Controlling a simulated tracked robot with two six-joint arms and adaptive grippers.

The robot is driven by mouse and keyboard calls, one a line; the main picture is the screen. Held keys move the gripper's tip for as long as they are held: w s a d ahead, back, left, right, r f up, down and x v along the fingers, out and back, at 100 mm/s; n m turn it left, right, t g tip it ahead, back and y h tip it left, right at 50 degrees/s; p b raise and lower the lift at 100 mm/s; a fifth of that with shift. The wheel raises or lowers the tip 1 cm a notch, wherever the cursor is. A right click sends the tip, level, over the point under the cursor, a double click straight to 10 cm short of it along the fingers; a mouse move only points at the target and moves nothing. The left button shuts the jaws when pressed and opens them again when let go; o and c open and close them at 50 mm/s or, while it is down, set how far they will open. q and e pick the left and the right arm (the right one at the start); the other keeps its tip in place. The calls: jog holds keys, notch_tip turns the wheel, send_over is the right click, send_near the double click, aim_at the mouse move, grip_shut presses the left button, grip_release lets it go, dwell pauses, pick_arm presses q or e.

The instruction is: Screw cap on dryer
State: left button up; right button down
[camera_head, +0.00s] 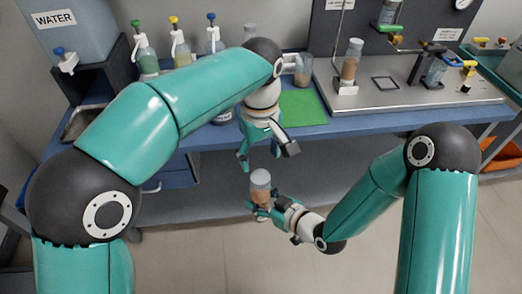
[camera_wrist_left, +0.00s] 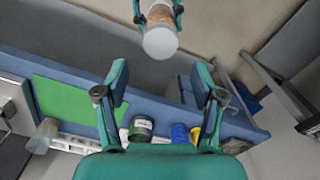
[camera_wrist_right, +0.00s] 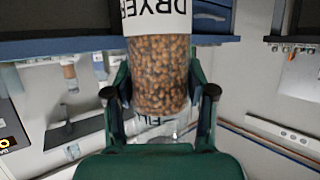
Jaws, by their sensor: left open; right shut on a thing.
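The dryer (camera_head: 260,184) is a clear cylinder of brown granules with a pale, round upper end. In the right wrist view the dryer (camera_wrist_right: 158,75) carries a white "DRYER" label. My right gripper (camera_head: 262,208) is shut on it, one finger at each side, and holds it upright in the air in front of the bench. In the left wrist view its pale round end (camera_wrist_left: 160,42) faces my camera; I cannot tell whether this is a cap. My left gripper (camera_head: 265,156) is open and empty, pointing down just above the dryer, apart from it.
The blue bench (camera_head: 340,128) holds a green mat (camera_head: 302,107), a beaker (camera_head: 303,70) and a metal tray station (camera_head: 425,96). A similar cylinder (camera_head: 351,62) stands on the station. Several spray bottles (camera_head: 146,56) stand at the back left. The space around the dryer looks clear.

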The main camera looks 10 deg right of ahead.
aim_at(260, 176)
pick_arm(q)
jog(key=shift+f, duration=3.6)
jog(key=shift+c, duration=0.3)
jog(key=c, duration=1.2)
